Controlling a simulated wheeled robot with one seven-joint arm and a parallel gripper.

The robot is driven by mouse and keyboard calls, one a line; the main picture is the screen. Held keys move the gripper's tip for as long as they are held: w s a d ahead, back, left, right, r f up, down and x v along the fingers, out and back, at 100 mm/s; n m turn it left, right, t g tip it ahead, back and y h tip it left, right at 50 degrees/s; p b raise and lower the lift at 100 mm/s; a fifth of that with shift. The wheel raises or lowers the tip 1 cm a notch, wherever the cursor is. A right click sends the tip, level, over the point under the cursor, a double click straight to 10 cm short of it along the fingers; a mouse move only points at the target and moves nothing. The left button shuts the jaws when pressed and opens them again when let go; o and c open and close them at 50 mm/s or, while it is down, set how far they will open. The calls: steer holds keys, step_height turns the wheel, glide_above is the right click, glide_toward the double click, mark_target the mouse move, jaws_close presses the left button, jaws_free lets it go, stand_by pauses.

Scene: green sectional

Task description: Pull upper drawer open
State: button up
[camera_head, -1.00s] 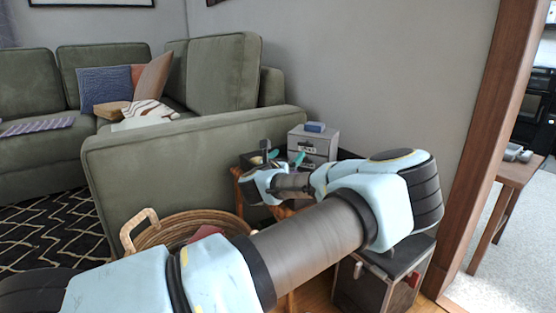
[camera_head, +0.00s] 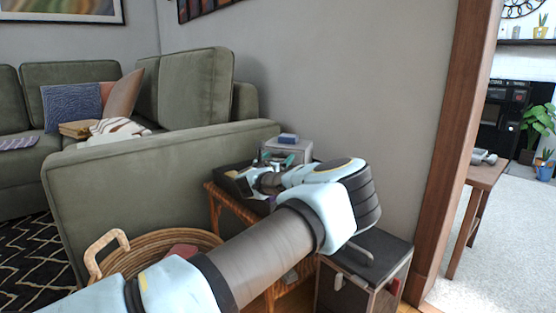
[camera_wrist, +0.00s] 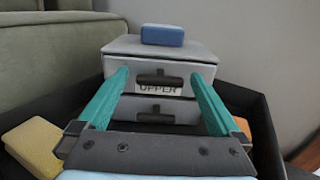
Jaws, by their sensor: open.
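A small light-grey drawer unit (camera_wrist: 115,45) stands in a dark tray in the wrist view. Its upper drawer (camera_wrist: 185,88) carries an "UPPER" label and a dark handle (camera_wrist: 158,78). The drawer looks shut. A second drawer (camera_wrist: 180,112) with its own dark handle lies below. My gripper (camera_wrist: 160,80) is open, with its teal fingers on either side of the upper handle in the picture. Nothing is between them but the view of the drawer fronts; I cannot tell if they touch. In the head view my arm partly hides the drawer unit (camera_head: 300,147).
A blue block (camera_wrist: 162,35) lies on top of the unit. A yellow block (camera_wrist: 35,143) lies at left in the dark tray (camera_wrist: 262,105). A green sofa (camera_head: 150,165) and wall flank the wicker table (camera_head: 232,205). A basket (camera_head: 110,262) and a dark cabinet (camera_head: 385,250) stand in front.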

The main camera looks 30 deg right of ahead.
steer(key=shift+c, duration=0.4)
jaws_close()
stand_by(0.4)
